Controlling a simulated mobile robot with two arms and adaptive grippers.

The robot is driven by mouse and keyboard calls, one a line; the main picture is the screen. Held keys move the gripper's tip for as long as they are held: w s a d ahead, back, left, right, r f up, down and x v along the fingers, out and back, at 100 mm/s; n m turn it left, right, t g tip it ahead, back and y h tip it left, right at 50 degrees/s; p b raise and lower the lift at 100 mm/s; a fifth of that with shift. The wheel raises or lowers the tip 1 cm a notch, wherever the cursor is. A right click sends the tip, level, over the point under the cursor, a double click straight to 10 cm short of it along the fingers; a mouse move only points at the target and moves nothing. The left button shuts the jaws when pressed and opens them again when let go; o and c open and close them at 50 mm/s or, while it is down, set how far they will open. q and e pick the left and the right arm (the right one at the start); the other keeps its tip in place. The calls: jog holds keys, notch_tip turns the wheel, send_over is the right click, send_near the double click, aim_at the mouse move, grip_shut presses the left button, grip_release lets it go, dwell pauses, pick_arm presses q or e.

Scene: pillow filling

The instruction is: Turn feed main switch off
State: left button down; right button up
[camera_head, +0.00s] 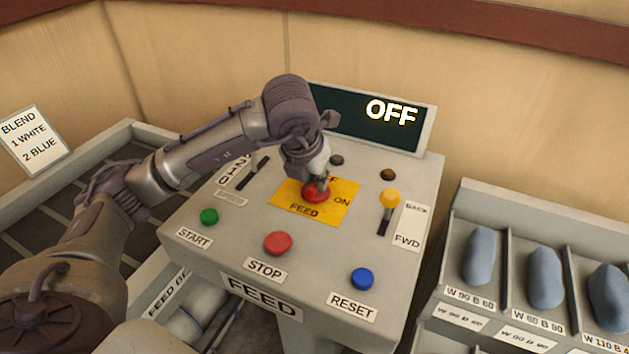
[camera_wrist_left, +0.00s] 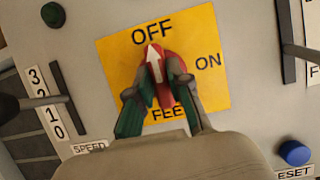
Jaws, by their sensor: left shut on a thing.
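The feed main switch is a red rotary knob (camera_head: 315,191) on a yellow plate (camera_head: 340,205) marked OFF, ON and FEED, on the sloped grey FEED console (camera_head: 230,245). In the left wrist view, the white arrow on the knob (camera_wrist_left: 155,62) points up toward the OFF mark. My left gripper (camera_head: 318,180) reaches down from above and is shut on the knob; in the left wrist view its fingers (camera_wrist_left: 160,82) sit on both sides of it. The console's display (camera_head: 385,117) reads OFF. My right gripper is not in view.
On the console are a green START button (camera_head: 209,216), a red STOP button (camera_head: 278,243), a blue RESET button (camera_head: 362,279), a yellow-knobbed BACK/FWD lever (camera_head: 389,199) and a speed slider (camera_head: 257,168). A grey rack (camera_head: 510,240) with blue-grey pillows stands at the right.

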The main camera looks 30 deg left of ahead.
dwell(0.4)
pick_arm(q)
jog(key=c, duration=1.1)
grip_release()
jog(key=shift+r, duration=0.15)
jog(key=v, duration=1.1)
jog(key=shift+s+r, duration=0.15)
jog(key=shift+r, duration=0.25)
